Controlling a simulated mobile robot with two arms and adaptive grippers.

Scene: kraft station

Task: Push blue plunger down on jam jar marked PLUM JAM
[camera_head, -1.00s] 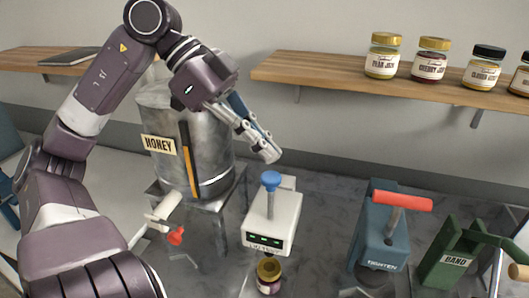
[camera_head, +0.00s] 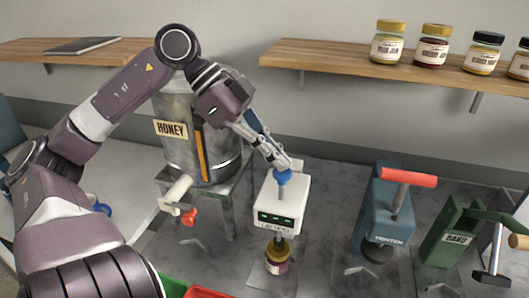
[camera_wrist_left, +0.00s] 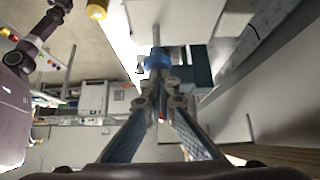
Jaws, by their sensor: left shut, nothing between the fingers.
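A white machine (camera_head: 291,200) stands on the counter in the head view, with a blue plunger (camera_head: 283,178) on a grey stem at its top. A jar with a gold lid (camera_head: 277,258) stands beneath its front; the jar's label is too small to read. My left gripper (camera_head: 286,166) is shut and empty, its fingertips at the top of the blue plunger, seemingly touching it. The wrist view also shows the blue plunger (camera_wrist_left: 157,61) just beyond my closed fingertips (camera_wrist_left: 160,88). A short length of stem shows below the knob. My right gripper is not in view.
A honey tank (camera_head: 178,155) stands behind my left arm. A blue machine with a red handle (camera_head: 408,177) and a green one (camera_head: 452,235) stand to the right. Labelled jars (camera_head: 431,47) line the shelf above. Green and red containers (camera_head: 208,292) show at the bottom edge.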

